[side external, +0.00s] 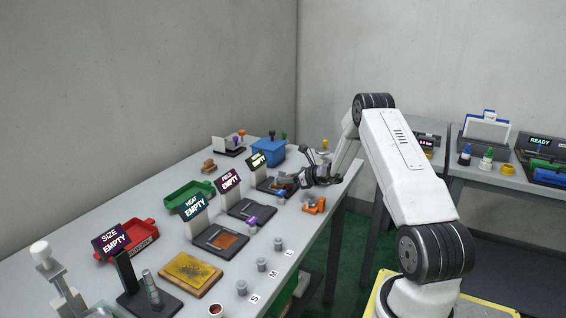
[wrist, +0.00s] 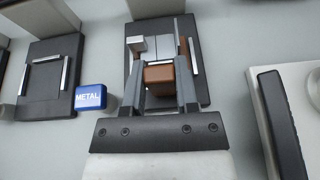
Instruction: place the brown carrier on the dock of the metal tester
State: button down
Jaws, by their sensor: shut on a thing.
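The brown carrier (wrist: 159,76) is between the two fingers of my gripper (wrist: 161,87) in the wrist view. My gripper is shut on it. The carrier appears over the near part of the dark dock (wrist: 203,88) of the metal tester, inside its light metal rails. I cannot tell whether it touches the dock. A blue block marked METAL (wrist: 91,97) stands left of the dock. In the side external view my gripper (side external: 287,180) is low over the farthest tester in the row, and the carrier is mostly hidden there.
The field tester (side external: 251,209) and heat tester (side external: 220,240) stand nearer along the bench, both signs reading EMPTY. A blue bin (side external: 268,151), green tray (side external: 188,196) and red tray (side external: 127,241) are along the back. An orange part (side external: 314,205) lies near the front edge.

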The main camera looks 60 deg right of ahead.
jog(key=shift+f, duration=0.15)
jog(key=shift+c, duration=1.8)
grip_release()
jog(key=shift+r, duration=0.2)
jog(key=shift+v, duration=3.75)
